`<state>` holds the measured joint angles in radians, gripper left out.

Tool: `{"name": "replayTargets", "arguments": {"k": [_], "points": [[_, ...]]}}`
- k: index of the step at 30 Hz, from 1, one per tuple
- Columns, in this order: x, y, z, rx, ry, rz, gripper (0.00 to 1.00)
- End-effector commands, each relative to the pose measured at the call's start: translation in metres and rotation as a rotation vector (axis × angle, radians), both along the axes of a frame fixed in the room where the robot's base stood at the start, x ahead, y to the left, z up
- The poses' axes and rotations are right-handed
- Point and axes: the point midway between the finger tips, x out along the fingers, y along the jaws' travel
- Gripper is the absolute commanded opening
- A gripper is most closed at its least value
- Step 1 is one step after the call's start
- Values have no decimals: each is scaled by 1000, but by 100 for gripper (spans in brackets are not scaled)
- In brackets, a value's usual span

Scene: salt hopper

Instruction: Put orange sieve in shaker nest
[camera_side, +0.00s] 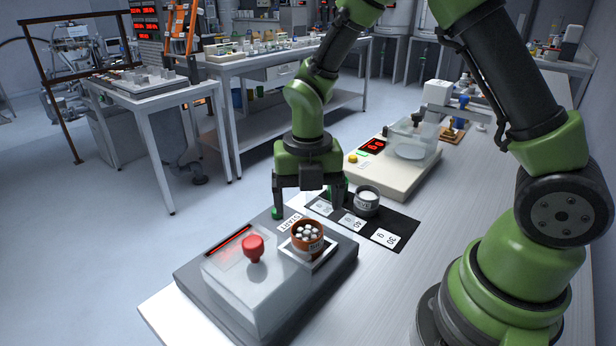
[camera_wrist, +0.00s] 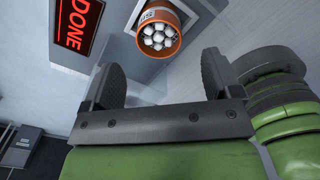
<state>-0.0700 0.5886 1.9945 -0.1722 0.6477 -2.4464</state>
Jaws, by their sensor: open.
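The orange sieve (camera_side: 307,238) stands upright in the square pale-rimmed nest (camera_side: 322,256) on top of the grey shaker (camera_side: 262,285). It holds several white balls, and in the wrist view the sieve (camera_wrist: 158,38) shows its open top beyond my fingertips. My gripper (camera_side: 307,202) is open and empty, just behind and above the sieve in the side view. In the wrist view my gripper (camera_wrist: 162,80) has its two fingers wide apart, with nothing between them. How deep the sieve sits in the nest is hidden by its wall.
The shaker has a red knob (camera_side: 253,247) and a lit red display (camera_wrist: 76,27) reading DONE. A black mat (camera_side: 385,224) with numbered white cards carries a grey-and-white cup (camera_side: 367,201). Behind stands a scale (camera_side: 392,170) with a clear container.

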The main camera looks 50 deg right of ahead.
Motion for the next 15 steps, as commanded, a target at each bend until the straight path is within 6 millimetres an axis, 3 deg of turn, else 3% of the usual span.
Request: {"name": "replayTargets", "arguments": {"k": [3,10,13,15], "points": [[1,0,23,0,-6,0,84],[-1,0,47,3,-9,-27,84],[-6,0,63,17,-42,-167,84],[-13,0,81,43,-82,-351,84]]}}
